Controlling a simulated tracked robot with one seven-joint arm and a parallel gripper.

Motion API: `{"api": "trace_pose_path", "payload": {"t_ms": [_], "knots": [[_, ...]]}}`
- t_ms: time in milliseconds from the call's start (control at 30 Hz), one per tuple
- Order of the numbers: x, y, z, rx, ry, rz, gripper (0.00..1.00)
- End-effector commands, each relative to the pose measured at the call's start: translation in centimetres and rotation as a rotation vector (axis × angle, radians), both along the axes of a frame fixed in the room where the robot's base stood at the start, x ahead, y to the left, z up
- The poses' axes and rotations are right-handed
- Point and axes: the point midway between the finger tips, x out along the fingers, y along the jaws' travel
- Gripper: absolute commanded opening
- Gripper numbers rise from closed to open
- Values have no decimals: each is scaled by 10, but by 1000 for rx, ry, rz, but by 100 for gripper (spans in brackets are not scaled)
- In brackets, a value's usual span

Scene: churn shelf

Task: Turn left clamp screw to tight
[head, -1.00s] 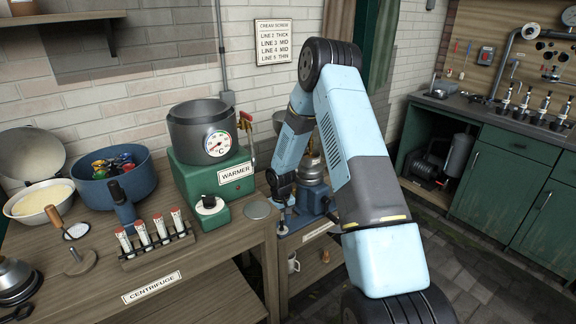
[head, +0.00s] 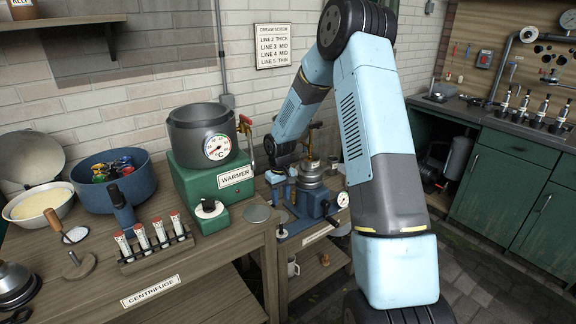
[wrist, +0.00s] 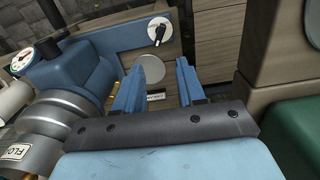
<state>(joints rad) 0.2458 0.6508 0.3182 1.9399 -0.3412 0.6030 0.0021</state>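The clamp screw is a black handle on a white round dial (wrist: 158,31), at the left end of the blue machine base (wrist: 110,38). In the head view the dial (head: 281,233) is small, and I cannot read its setting. My gripper (wrist: 160,64) is open, its two blue fingers apart with nothing between them. In the wrist view the dial lies beyond the fingertips, apart from them. In the head view my gripper (head: 284,190) is above the left part of the blue machine. The metal separator body (head: 311,172) stands just right of it.
The green warmer (head: 212,176) with its pot stands left of my gripper. A gauge (head: 343,199) is on the machine's right side.

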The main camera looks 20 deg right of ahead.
Motion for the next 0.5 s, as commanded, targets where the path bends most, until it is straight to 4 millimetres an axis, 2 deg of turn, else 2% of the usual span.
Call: {"api": "trace_pose_path", "payload": {"t_ms": [33, 500], "knots": [[0, 0, 10, -2, -4, -1, 39], [-22, -4, 77, -45, -52, -25, 39]]}}
